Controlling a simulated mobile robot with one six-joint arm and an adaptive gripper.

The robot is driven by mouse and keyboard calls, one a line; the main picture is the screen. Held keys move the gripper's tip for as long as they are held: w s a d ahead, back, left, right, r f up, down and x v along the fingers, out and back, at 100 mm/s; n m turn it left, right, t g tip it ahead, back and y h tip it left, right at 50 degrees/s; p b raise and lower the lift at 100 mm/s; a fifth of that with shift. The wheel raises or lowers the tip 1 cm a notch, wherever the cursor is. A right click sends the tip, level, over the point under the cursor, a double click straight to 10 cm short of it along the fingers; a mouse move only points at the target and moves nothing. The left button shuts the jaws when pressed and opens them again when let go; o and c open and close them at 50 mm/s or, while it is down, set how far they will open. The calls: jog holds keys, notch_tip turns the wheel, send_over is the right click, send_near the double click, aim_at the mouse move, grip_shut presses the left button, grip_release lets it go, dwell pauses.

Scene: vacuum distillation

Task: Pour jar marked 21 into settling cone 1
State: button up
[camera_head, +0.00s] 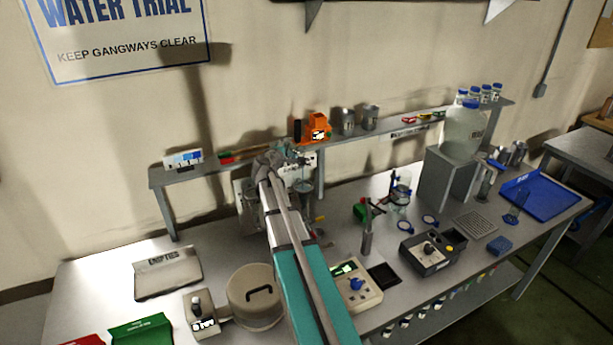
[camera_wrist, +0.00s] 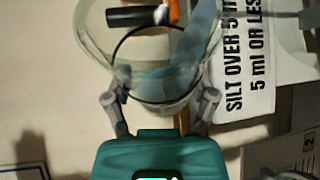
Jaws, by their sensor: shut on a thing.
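My gripper (camera_head: 281,157) is raised at the shelf behind the bench, its two fingers on either side of a clear glass jar. In the wrist view my gripper (camera_wrist: 160,102) is shut on this clear jar (camera_wrist: 97,40), seen through its wall with the rim outlined. No number 21 can be read on it. A clear glass vessel (camera_head: 306,188), perhaps a settling cone, shows just right of my arm below the shelf. My arm hides part of it, and I cannot tell which cone it is.
An orange device (camera_head: 317,128) and metal cans (camera_head: 358,118) stand on the shelf (camera_head: 235,168). A silt notice (camera_wrist: 250,55) is at the wrist view's right. A round lidded pot (camera_head: 255,297), a control box (camera_head: 432,250) and a large bottle (camera_head: 462,132) crowd the bench.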

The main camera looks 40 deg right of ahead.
jog(key=shift+s+f+m+t+b, duration=0.25)
jog(key=shift+m+t+b, duration=0.25)
jog(key=shift+m+b, duration=0.2)
dwell(1.1)
jog(key=shift+w, duration=0.15)
jog(key=shift+r+n+p, duration=0.35)
jog(key=shift+n+p, duration=0.05)
jog(key=shift+p, duration=0.25)
jog(key=shift+w+r+n+g+p, duration=0.15)
jog(key=shift+w+n+g+p, duration=0.1)
jog(key=shift+n+g+p, duration=0.25)
jog(key=shift+w+a+r+n+g+p, duration=0.1)
jog(key=shift+w+n+g+p, duration=0.3)
jog(key=shift+w+n+p, duration=0.1)
jog(key=shift+r+n+p, duration=0.1)
jog(key=shift+n+p, duration=0.3)
jog(key=shift+n, duration=0.1)
